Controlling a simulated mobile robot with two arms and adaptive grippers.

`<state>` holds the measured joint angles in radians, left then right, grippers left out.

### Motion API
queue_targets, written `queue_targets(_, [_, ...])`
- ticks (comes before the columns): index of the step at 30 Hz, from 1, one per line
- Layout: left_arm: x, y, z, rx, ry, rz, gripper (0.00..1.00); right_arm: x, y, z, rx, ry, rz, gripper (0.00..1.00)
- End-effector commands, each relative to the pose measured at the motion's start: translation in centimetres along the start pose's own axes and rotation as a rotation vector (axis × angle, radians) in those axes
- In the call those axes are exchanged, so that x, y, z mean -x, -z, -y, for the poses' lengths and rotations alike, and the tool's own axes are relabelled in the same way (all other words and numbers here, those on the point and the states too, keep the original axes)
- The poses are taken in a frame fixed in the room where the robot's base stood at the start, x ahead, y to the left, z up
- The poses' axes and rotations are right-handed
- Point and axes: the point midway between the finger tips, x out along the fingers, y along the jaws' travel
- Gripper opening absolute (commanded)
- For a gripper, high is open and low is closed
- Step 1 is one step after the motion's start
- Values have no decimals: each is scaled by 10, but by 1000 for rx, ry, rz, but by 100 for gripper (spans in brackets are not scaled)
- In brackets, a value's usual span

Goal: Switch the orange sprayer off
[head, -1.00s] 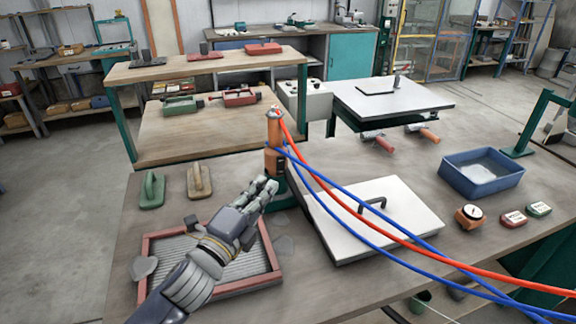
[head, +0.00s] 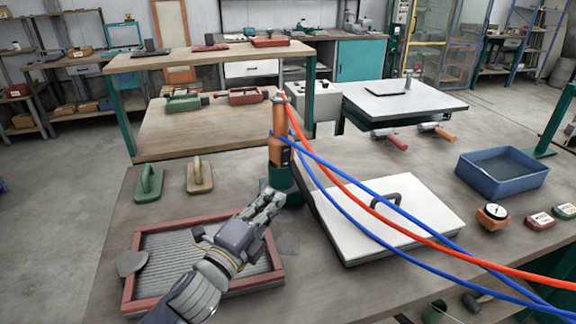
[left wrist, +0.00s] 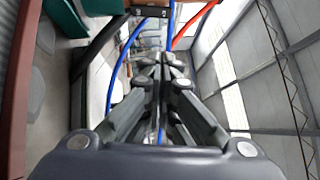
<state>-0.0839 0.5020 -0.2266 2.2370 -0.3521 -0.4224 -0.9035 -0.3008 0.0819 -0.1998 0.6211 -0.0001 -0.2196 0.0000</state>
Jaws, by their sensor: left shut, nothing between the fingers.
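The orange sprayer (head: 278,150) stands upright on a dark green base (head: 284,185) on the workbench, with a red hose and blue hoses running from it to the right. A dark switch box (head: 286,157) is on its side. My left gripper (head: 272,197) is shut and empty, just in front of and slightly left of the sprayer's base. In the left wrist view its closed fingers (left wrist: 165,70) point forward, and part of the orange sprayer (left wrist: 150,3) shows at the top edge. Whether the fingers touch the base cannot be told. My right gripper is not in view.
A red-framed ribbed tray (head: 133,270) lies under my left arm. A white lidded panel (head: 420,215) with a black handle is right of the sprayer, crossed by blue hoses (head: 345,222) and a red hose (head: 350,198). A blue bin (head: 503,186) stands further right.

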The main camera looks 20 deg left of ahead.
Motion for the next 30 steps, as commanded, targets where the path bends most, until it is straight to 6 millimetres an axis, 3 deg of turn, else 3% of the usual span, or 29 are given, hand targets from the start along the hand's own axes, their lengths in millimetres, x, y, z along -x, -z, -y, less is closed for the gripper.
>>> queue_targets(7, [-3, 0, 1, 0, 0, 0, 0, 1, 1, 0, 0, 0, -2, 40])
queue_targets(11, [-15, 0, 2, 0, 1, 1, 0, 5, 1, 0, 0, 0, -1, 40])
queue_targets(26, [-104, 0, 3, 2, 2, 0, 0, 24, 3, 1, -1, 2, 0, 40])
queue_targets(30, [-118, -18, 2, -2, -1, 1, 0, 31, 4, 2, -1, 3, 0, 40])
